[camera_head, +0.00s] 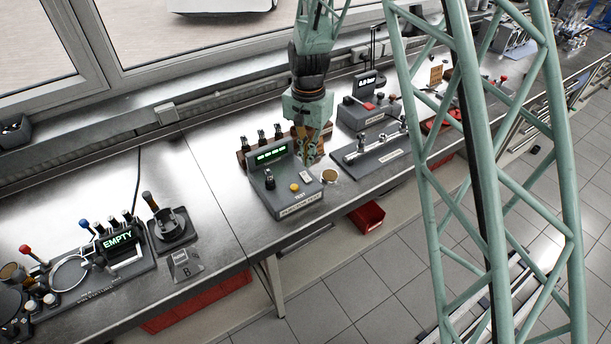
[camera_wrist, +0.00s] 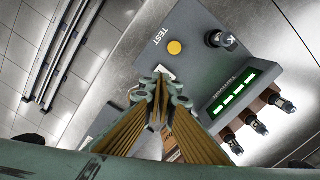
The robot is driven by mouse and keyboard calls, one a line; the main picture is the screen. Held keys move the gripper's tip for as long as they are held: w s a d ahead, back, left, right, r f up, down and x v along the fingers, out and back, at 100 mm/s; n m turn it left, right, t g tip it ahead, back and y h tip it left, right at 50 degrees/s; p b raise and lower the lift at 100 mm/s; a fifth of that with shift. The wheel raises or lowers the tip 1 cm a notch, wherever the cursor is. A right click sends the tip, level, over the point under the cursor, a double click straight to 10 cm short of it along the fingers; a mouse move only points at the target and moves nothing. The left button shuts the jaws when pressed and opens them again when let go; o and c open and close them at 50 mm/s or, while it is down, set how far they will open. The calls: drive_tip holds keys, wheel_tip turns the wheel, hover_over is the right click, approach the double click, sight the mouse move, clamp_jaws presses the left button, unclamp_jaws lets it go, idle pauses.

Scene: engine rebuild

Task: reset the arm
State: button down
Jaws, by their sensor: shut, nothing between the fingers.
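My gripper (camera_head: 310,160) hangs pointing down over the right edge of the injector test box in the head view. The grey test box (camera_head: 288,201) has a green lit display, a yellow button (camera_head: 294,188) and a white switch plate. In the wrist view the closed fingertips (camera_wrist: 161,90) lie close to the white plate at the box's edge, with the yellow button (camera_wrist: 175,47) beyond them. I cannot tell whether the fingertips touch the box. Nothing shows between the fingers.
Injectors (camera_wrist: 256,123) stand in a row behind the test box. A small round cup (camera_head: 329,176) stands to its right. A grey rail fixture (camera_head: 372,156) and a gauge unit (camera_head: 366,108) are further right. The bench left of the box (camera_head: 200,165) is clear.

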idle(0.4)
drive_tip(key=s+d+r+n+t+b, duration=0.1)
drive_tip(key=s+d+r+b, duration=0.2)
drive_tip(key=s+d+r, duration=0.55)
drive_tip(key=s+d+r+n+t+b, duration=0.15)
drive_tip(key=s+d+r+b, duration=0.3)
drive_tip(key=s+r, duration=0.7)
drive_tip(key=s+d+r+n+b, duration=0.1)
drive_tip(key=s+d+r+b, duration=0.1)
drive_tip(key=s, duration=1)
drive_tip(key=s+d+r+n+t+b, duration=0.1)
drive_tip(key=s+d, duration=0.5)
drive_tip(key=s, duration=0.7)
drive_tip(key=n+b, duration=0.1)
drive_tip(key=b, duration=0.1)
drive_tip(key=shift+s+r+b, duration=0.2)
drive_tip(key=shift+r+b, duration=0.15)
drive_tip(key=shift+b, duration=0.05)
